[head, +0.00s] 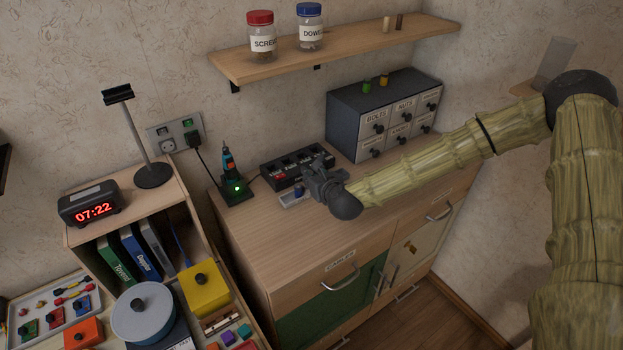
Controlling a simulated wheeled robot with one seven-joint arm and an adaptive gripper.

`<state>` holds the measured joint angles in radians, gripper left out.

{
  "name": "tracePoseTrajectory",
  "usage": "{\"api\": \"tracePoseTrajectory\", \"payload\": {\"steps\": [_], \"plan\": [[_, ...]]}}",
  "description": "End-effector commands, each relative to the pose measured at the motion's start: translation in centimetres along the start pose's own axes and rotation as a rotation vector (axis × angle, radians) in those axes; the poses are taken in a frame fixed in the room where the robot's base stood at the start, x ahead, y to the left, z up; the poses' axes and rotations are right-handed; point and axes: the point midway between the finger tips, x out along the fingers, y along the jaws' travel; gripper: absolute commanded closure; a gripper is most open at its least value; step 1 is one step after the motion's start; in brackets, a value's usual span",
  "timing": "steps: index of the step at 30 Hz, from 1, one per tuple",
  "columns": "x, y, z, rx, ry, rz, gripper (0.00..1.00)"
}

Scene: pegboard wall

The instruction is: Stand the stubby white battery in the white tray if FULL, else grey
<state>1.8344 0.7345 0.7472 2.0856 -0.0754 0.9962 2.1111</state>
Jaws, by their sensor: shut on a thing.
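My gripper (318,184) is dark grey and hangs low over the wooden cabinet top, beside the front right of a black battery charger. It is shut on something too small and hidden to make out. I cannot pick out the stubby white battery for sure. The black charger (270,171) has several white-labelled bays and a red mark at its left. A small pale tray (284,201) lies just left of the gripper, with something dark blue in or over it. The gripper covers part of this area, and I cannot tell a white tray from a grey one.
A green-lit tool stand (233,190) stands left of the charger. A shelf (345,50) with jars overhangs. The cabinet's front top (290,245) is clear.

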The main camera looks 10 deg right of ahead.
Motion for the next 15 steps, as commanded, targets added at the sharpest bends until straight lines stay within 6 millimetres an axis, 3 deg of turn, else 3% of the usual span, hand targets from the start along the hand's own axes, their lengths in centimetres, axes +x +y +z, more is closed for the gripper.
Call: {"api": "tracePoseTrajectory", "payload": {"steps": [5,15], "plan": [[0.6,-0.1,0.0,-0.001,0.000,-0.001,1.00],[1.7,-0.1,-2.7,-0.002,0.000,-0.001,1.00]]}}
